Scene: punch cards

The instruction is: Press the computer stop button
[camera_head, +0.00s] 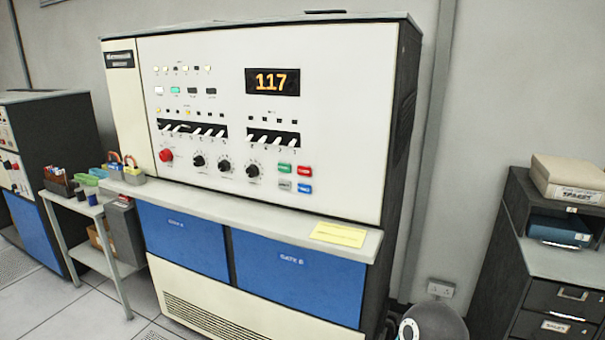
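The computer (345,110) is a tall cabinet with a white front panel, seen slightly from its right. A lit orange display (272,82) reads 117. Low on the panel, right of the black dials, is a block of small buttons: a green button (284,168), a red button (304,170), a grey button (285,185) and a blue button (305,188). Their labels are too small to read. A round red knob (166,155) sits further left. Neither of my grippers is in view.
A grey ledge (240,210) juts out below the panel, with a yellow paper (339,235) on it. A small side table (75,203) with boxes stands at left. A drawer cabinet (560,290) stands at right. Free air lies before the buttons.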

